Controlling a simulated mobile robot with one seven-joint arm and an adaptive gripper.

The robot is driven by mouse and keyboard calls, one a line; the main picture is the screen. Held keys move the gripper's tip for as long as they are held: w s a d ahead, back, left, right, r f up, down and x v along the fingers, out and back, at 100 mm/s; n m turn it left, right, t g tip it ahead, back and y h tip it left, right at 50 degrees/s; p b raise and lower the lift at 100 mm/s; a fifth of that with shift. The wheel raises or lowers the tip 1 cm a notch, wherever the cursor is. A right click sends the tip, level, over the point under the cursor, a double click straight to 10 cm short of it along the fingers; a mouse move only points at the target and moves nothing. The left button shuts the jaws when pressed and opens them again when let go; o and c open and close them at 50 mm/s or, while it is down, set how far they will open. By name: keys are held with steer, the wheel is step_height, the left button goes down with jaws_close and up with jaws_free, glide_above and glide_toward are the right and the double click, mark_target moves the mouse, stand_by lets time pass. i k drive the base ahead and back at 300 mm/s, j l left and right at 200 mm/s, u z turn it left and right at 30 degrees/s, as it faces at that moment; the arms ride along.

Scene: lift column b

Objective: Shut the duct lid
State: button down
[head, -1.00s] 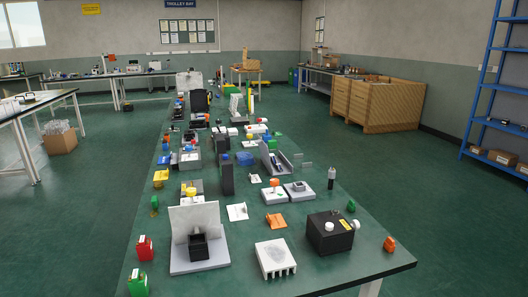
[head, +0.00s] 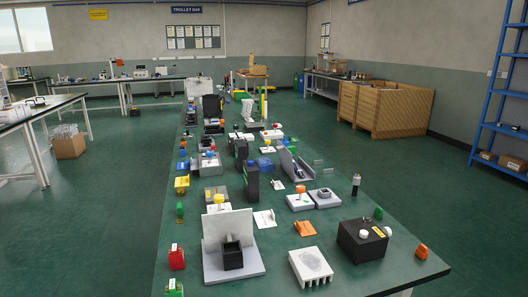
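Small dark parts seem to lie in the channel. In front, a grey base with an upright pale plate (head: 228,226) has an open black box (head: 232,256) on it; I cannot tell whether this belongs to the duct. My gripper is not in view.
The green table (head: 300,222) is crowded. A black box with a white knob (head: 361,240), a white ribbed block (head: 311,266) and an orange piece (head: 305,229) stand near its front. A blue shelf (head: 500,90) stands right.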

mark_target(285, 154)
steer(key=j+z, duration=0.2)
steer(key=j, duration=0.4)
steer(key=j+z, duration=0.15)
steer(key=j, duration=0.45)
steer(key=j+z, duration=0.3)
steer(key=j, duration=0.3)
steer(key=k+j+z, duration=0.15)
steer(key=j+z, duration=0.15)
steer(key=j, duration=0.25)
steer(key=j+z, duration=0.3)
steer(key=j, duration=0.3)
steer(key=j+z, duration=0.3)
steer(key=j, duration=0.3)
steer(key=i+j+z, duration=0.15)
steer(key=j, duration=0.2)
steer(key=i+j+z, duration=0.2)
steer(key=j, duration=0.2)
steer(key=j+z, duration=0.15)
steer(key=j, duration=0.2)
steer(key=i+j, duration=0.2)
steer(key=i+j+z, duration=0.15)
steer(key=i, duration=0.3)
